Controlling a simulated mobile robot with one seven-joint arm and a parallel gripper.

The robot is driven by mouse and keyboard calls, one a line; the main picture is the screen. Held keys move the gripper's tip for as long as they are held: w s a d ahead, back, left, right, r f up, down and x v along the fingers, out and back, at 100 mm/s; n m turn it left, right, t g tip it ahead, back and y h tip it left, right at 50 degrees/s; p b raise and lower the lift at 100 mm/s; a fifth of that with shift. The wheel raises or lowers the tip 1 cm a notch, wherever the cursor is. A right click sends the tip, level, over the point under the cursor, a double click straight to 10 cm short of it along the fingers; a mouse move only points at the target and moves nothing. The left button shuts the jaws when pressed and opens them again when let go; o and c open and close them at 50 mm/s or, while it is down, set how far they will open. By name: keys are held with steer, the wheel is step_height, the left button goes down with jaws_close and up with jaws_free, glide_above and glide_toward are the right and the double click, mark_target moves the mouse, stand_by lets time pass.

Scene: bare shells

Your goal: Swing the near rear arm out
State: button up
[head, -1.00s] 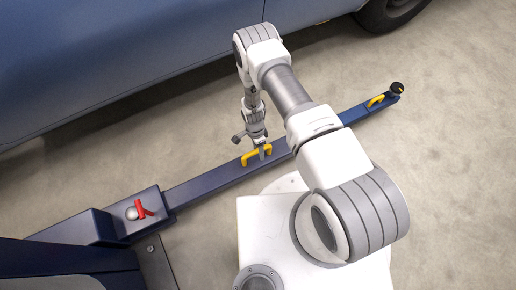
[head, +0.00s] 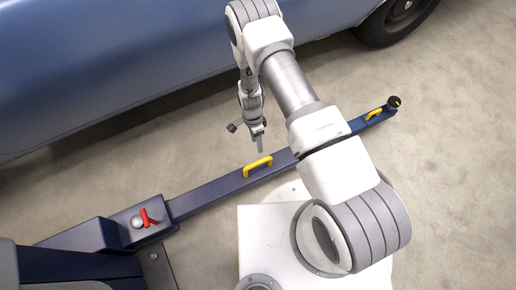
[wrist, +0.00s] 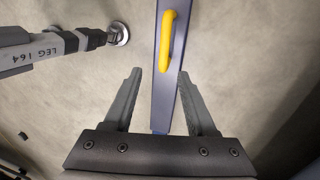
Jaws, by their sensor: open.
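The near rear arm (head: 222,187) is a long dark blue beam, running from the pivot block at lower left to a black round pad (head: 394,101) at upper right. A yellow handle (head: 258,165) stands on its middle. My gripper (head: 260,149) is open and empty, just above and beyond this handle in the head view. In the wrist view, a yellow handle (wrist: 167,40) lies ahead of my open fingertips (wrist: 159,76), not between them. The beam passes behind the gap between the fingers, nearer the right one.
A second yellow handle (head: 373,114) sits near the pad end. A red lever (head: 149,217) is on the pivot block (head: 120,232). A blue car (head: 110,65) stands along the top, with a wheel (head: 402,18) at upper right. Bare floor (head: 455,165) lies at right.

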steer(key=shift+w+a+r+p, duration=0.1)
steer(key=shift+w+r+p, duration=0.05)
steer(key=shift+r, duration=0.75)
steer(key=shift+w+a+r+p, duration=0.1)
steer(key=shift+w+r+p, duration=0.05)
steer(key=shift+r, duration=0.7)
